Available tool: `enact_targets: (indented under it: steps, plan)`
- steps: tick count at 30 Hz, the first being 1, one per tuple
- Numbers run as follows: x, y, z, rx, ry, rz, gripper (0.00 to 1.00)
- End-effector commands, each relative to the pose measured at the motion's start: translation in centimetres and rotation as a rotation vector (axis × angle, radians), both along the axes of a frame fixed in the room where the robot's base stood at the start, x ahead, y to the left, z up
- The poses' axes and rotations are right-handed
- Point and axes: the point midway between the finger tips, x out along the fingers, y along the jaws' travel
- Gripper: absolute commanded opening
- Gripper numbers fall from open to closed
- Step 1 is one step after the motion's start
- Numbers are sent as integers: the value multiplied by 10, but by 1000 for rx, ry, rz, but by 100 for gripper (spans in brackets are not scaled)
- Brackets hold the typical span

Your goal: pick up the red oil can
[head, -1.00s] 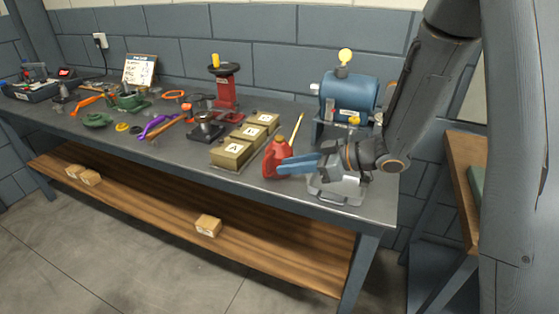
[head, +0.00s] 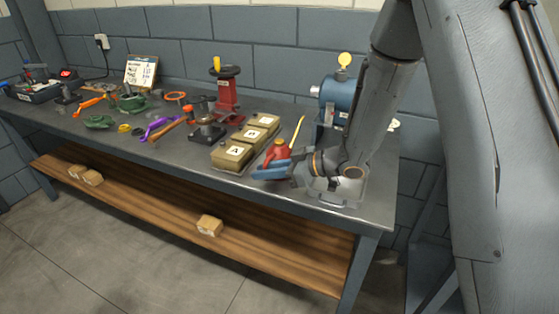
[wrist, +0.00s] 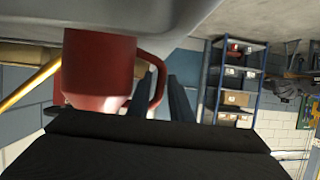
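The red oil can (head: 279,151) stands near the front edge of the workbench, right of the lettered boxes. A thin yellow spout (head: 298,130) slants up beside it. My gripper (head: 268,171) is in front of the can's lower part and hides it in the head view. In the wrist view, which is upside down, the can's body (wrist: 98,70) fills the left, with its handle (wrist: 157,84) on the right. The two gripper fingers (wrist: 165,94) are apart there, with part of the handle between them. I cannot tell whether either finger touches it.
Boxes marked with letters (head: 235,153) stand close left of the can. A red press (head: 226,92) and a blue machine (head: 338,97) stand behind. Several tools lie farther left on the bench (head: 180,165). A shelf unit (wrist: 235,85) shows in the wrist view.

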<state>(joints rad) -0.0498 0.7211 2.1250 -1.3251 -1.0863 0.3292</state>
Motion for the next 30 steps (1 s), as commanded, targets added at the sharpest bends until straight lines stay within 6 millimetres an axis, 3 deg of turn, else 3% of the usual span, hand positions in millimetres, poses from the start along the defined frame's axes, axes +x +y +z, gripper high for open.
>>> enact_targets:
  steps: [1, 4, 17, 23, 30]
  plan:
    - [0, 0, 0, 0, 0, 0, 16]
    - [0, 0, 0, 0, 0, 0, 0]
    - [1, 0, 4, 1, -4, 0, 0]
    - [1, 0, 21, 2, -7, 0, 0]
    - [1, 0, 60, 0, -8, 1, 0]
